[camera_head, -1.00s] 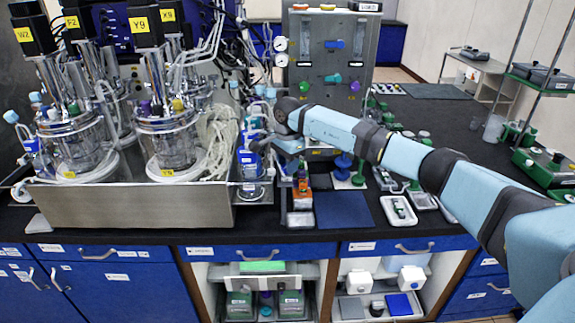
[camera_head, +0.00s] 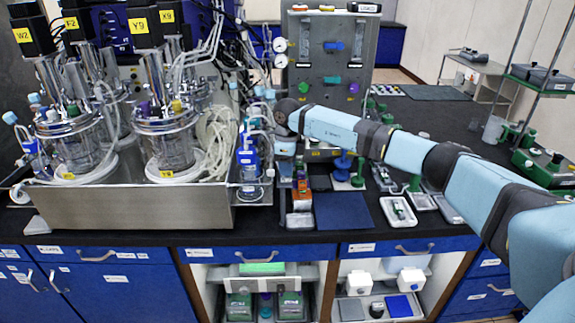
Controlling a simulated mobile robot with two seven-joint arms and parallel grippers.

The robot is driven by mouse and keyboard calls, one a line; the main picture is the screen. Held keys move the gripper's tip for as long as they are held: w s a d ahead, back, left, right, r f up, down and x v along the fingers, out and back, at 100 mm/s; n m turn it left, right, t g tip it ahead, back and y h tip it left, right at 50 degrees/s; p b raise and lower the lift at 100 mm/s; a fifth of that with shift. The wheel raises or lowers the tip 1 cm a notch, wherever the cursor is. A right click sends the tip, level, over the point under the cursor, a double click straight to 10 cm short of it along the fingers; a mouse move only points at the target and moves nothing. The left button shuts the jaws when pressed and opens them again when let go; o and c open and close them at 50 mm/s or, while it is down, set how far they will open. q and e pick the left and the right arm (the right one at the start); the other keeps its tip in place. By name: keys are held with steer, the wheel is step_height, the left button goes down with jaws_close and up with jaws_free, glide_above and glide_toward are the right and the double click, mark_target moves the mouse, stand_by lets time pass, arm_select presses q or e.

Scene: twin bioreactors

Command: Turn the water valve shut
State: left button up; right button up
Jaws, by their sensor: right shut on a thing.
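The grey panel (camera_head: 316,62) at the back centre carries a blue horizontal handle (camera_head: 333,46), a green knob (camera_head: 304,87), a teal handle (camera_head: 332,79) and a purple knob (camera_head: 353,88). No readable label shows which one is the water valve. My right arm comes in from the right, with its wrist in front of the panel's lower left. My right gripper (camera_head: 286,170) hangs below the wrist, beside the tubing, well below the panel handles. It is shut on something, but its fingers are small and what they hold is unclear. My left gripper is out of view.
Glass bioreactors (camera_head: 167,145) stand in a steel tray (camera_head: 130,207) at left, with loose tubing beside them. A blue bottle (camera_head: 248,160), small boxes (camera_head: 299,220), a dark blue mat (camera_head: 343,211) and a white tray (camera_head: 398,211) crowd the bench front.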

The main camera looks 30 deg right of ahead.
steer(key=shift+m, duration=0.6)
steer(key=o, duration=0.9)
step_height(320, 180, up, 14)
steer(key=shift+f+b, duration=0.1)
steer(key=shift+b, duration=0.65)
